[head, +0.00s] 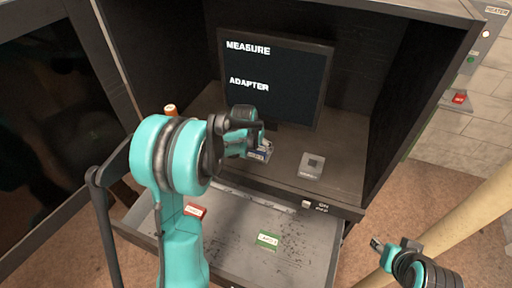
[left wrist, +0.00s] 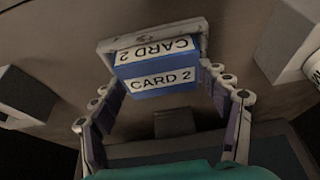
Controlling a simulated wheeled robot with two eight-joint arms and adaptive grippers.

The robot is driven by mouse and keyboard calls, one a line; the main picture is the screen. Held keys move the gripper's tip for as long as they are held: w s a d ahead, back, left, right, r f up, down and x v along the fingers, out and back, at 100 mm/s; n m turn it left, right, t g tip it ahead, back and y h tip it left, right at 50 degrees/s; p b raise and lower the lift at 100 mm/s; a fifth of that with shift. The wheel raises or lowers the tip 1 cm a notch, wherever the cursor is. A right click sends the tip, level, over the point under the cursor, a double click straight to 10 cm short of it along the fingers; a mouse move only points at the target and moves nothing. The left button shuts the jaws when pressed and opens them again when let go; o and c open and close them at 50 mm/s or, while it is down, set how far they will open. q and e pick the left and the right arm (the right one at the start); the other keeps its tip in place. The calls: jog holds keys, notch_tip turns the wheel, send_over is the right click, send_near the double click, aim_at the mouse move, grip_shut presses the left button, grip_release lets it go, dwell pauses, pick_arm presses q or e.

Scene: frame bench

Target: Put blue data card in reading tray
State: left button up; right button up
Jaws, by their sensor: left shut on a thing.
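The blue data card (left wrist: 152,75), marked CARD 2, sits between the fingers of my left gripper (left wrist: 162,82) in the left wrist view. A pale grey bar (left wrist: 110,45) runs along the card's far side and ends; I cannot tell for certain whether it is the reading tray, or whether the card rests in it. In the head view my left gripper (head: 258,143) is low over the bench shelf, shut on the card (head: 259,154), which the fingers partly hide. My right gripper (head: 385,251) is at the lower right, away from the bench; its jaw opening is unclear.
A screen (head: 275,75) reading MEASURE and ADAPTER stands behind the left gripper. A grey block (head: 312,165) with a dark square lies to its right. Below, an open drawer (head: 300,262) holds a red card (head: 195,211) and a green card (head: 268,240).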

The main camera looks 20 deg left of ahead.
pick_arm(q)
jog(key=shift+s+r, duration=0.1)
jog(key=o, duration=1.3)
